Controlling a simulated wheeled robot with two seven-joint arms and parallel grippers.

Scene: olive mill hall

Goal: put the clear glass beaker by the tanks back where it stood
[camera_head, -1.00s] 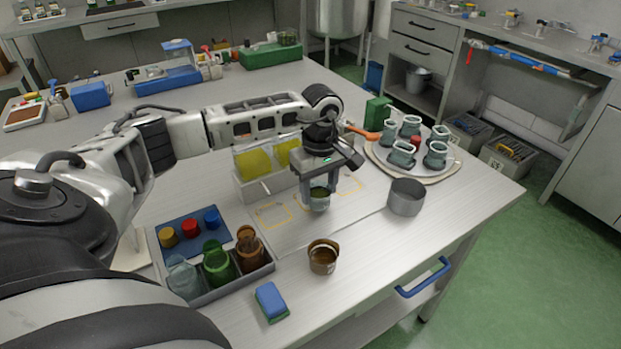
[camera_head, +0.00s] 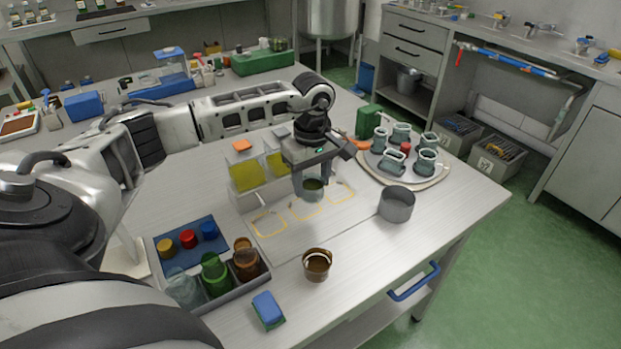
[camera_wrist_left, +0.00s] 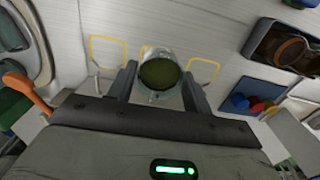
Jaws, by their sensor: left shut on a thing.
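My left gripper (camera_head: 312,190) is shut on the clear glass beaker (camera_head: 313,184), which holds dark green liquid. The beaker also shows between the fingers in the left wrist view (camera_wrist_left: 158,72). It looks to be above the yellow outlines; the exact gap cannot be told. Three yellow outlines are on the bench: left (camera_head: 268,223), middle (camera_head: 305,210) and right (camera_head: 341,193). Two clear tanks with yellow-green liquid, the left tank (camera_head: 245,176) and the right tank (camera_head: 277,165), stand just behind. My right gripper is not in view.
A grey metal pot (camera_head: 396,205) and a round tray (camera_head: 437,177) of several glass cups stand to the right. A brown cup (camera_head: 317,264), a blue sponge (camera_head: 268,309) and a divided bottle caddy (camera_head: 228,291) are in front. Bare bench lies between the outlines and brown cup.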

